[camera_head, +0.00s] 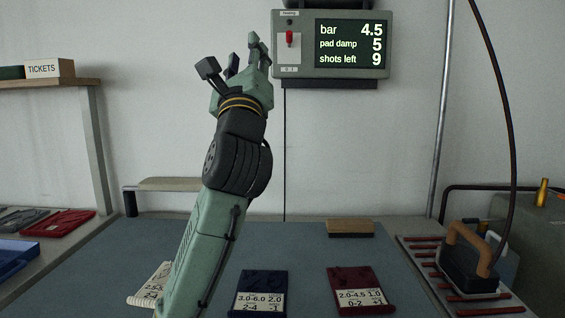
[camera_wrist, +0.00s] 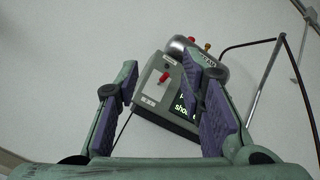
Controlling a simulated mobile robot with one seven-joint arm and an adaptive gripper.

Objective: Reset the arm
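My arm rises over the table in the head view, green with a dark wrist. My gripper (camera_head: 236,66) is up in the air at the height of the wall display, left of it. In the wrist view my gripper (camera_wrist: 158,105) has its two purple-padded fingers wide apart, with nothing between them. The grey display box (camera_wrist: 165,85) with a red switch shows beyond the fingers.
The wall display (camera_head: 350,43) reads bar 4.5, pad damp 5, shots left 9. On the blue-grey table (camera_head: 300,240) lie a navy folded cloth (camera_head: 262,280), a dark red one (camera_head: 352,280) and a partly hidden cream one (camera_head: 150,285). An iron (camera_head: 468,262) stands at right.

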